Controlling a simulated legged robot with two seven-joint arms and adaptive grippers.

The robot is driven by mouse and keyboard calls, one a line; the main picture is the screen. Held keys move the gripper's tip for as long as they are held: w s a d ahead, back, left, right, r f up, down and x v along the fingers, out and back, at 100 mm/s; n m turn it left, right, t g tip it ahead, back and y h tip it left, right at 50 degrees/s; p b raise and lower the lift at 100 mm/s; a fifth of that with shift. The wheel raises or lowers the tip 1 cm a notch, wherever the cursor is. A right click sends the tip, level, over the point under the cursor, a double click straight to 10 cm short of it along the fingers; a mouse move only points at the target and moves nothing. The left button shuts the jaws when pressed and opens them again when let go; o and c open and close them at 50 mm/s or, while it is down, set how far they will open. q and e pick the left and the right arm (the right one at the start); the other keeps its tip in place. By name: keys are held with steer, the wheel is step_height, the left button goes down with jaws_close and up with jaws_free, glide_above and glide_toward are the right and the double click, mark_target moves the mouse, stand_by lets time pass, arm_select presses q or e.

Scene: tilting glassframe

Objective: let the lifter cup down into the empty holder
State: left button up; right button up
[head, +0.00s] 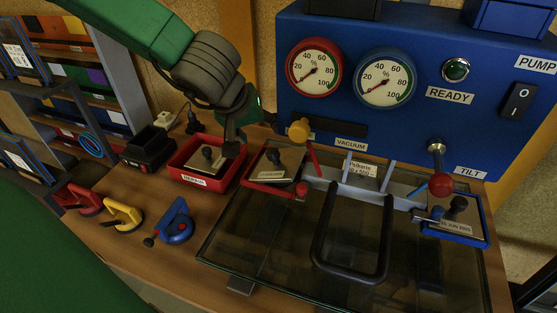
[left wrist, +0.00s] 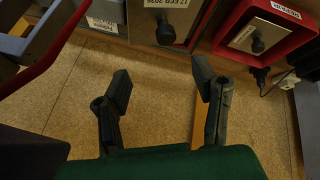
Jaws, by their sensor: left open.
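In the head view my left gripper (head: 234,135) hangs over the right edge of a red tray (head: 180,179). In the left wrist view its two fingers (left wrist: 162,84) stand apart with nothing between them. Another knobbed plate lies in a red-edged holder (head: 271,188), and a third in a blue-edged holder (head: 462,238). I cannot tell which is the lifter cup, nor see an empty holder clearly. My right gripper is out of view.
Red (head: 84,200), yellow (head: 122,215) and blue (head: 175,224) handled tools stand at the front left. A black bin (head: 147,150) stands behind them. A glass pane (head: 270,240) with a black handle (head: 321,240) fills the front right. A blue gauge panel (head: 420,112) stands behind.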

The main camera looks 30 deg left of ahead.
mark_target(273, 153)
arm_select(q)
steer(key=x, duration=0.2)
steer(key=a+b+x, duration=0.1)
steer(key=x, duration=0.5)
steer(key=shift+s+a+f+b, duration=0.15)
steer(key=shift+a+f+b, duration=0.15)
steer(key=shift+a+f, duration=0.1)
steer(key=shift+d+f, duration=0.15)
steer(key=shift+d, duration=0.45)
steer(key=x, duration=0.4)
steer(key=shift+d+f, duration=0.15)
steer(key=shift+w+a+f, duration=0.2)
steer(key=shift+w+a, duration=0.05)
steer(key=shift+w, duration=0.05)
steer(key=shift+a, duration=0.4)
steer(key=shift+d, duration=0.15)
steer(key=c, duration=1)
steer(key=shift+d, duration=0.25)
jaws_close()
steer(key=shift+d+r, duration=0.15)
steer(key=shift+d, duration=0.05)
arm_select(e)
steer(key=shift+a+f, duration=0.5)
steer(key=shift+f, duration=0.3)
